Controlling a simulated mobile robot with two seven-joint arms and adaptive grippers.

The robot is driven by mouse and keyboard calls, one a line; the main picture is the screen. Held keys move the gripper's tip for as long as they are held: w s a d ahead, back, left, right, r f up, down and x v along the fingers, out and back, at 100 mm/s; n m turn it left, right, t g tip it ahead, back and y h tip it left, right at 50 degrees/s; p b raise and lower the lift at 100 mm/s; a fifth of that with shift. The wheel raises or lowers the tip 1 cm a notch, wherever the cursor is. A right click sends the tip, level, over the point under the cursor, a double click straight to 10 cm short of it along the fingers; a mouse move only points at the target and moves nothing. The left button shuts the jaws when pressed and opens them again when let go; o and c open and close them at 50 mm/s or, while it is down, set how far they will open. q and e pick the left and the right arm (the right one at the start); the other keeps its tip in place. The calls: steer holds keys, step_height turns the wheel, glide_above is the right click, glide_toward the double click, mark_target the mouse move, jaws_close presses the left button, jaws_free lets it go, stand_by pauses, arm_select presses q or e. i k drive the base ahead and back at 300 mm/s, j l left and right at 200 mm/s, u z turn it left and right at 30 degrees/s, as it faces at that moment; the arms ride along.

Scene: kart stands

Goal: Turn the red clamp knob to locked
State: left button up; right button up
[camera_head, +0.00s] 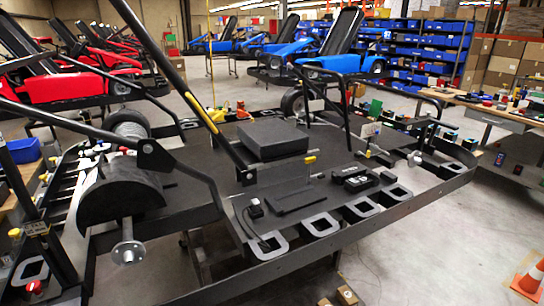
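I cannot make out for sure which thing is the red clamp knob. A small red piece (35,286) shows low at the left edge, by the black frame there, but its shape and setting are too small to tell. Another small red thing (487,103) lies on the workbench at the right. Small yellow knobs or handles (309,160) stand on the black kart frame (300,262) in the middle. No left or right gripper of mine shows in the head view.
A flat black box (272,139) sits on the kart frame. Long black bars cross the frame at left. A workbench (488,112) stands at right, with an orange cone (530,281) on the floor. Concrete floor (430,245) is clear at lower right.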

mark_target(35, 287)
steer(key=u, duration=1.55)
steer(key=j+u, duration=0.25)
steer(key=j, duration=0.35)
steer(key=k+j, duration=0.15)
steer(key=j, duration=0.3)
steer(key=u, duration=0.05)
